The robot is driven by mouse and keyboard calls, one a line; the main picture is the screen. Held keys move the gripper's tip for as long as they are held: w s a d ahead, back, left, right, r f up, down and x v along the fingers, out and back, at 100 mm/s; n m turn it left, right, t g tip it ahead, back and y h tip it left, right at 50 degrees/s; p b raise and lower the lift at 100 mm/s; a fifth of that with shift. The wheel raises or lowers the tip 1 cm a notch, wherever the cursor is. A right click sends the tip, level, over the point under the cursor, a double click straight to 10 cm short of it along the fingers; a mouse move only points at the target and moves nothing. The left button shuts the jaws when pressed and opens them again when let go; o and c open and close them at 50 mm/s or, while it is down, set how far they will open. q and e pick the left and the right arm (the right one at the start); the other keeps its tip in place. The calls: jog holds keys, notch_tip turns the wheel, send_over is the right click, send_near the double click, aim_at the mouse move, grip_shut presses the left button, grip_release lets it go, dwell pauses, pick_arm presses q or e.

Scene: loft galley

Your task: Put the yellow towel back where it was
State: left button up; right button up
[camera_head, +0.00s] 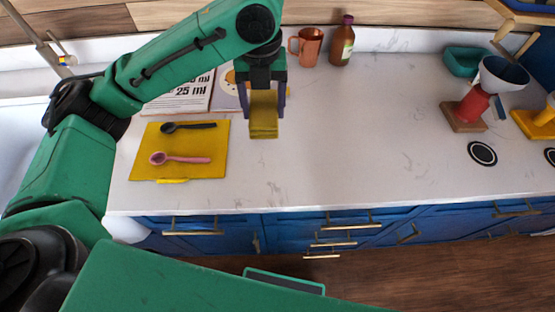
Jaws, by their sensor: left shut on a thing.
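The folded yellow towel (263,119) is held between the fingers of my left gripper (264,103). The gripper points down, and the towel hangs below its palm over the back part of the white counter. I cannot tell whether the towel's lower edge touches the counter. My left arm comes in from the left and passes in front of an open book (188,97). My right gripper is not in view.
A yellow mat (139,160) with a black spoon (188,127) and a pink spoon (180,159) lies at left. A copper mug (308,46) and brown bottle (342,44) stand at the back. The counter's middle is clear.

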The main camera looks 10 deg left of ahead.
pick_arm(q)
send_over(266, 160)
notch_tip(266, 160, down, 7)
notch_tip(266, 160, down, 9)
jog(key=shift+f, duration=0.3)
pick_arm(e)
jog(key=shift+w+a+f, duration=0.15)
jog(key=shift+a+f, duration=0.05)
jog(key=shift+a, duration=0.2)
pick_arm(q)
jog(key=shift+f, duration=0.15)
jog(key=o, duration=1.3)
notch_tip(266, 160, up, 12)
jog(key=shift+s+r+b, duration=0.15)
jog(key=shift+r+b, duration=0.1)
jog(key=shift+b, duration=0.1)
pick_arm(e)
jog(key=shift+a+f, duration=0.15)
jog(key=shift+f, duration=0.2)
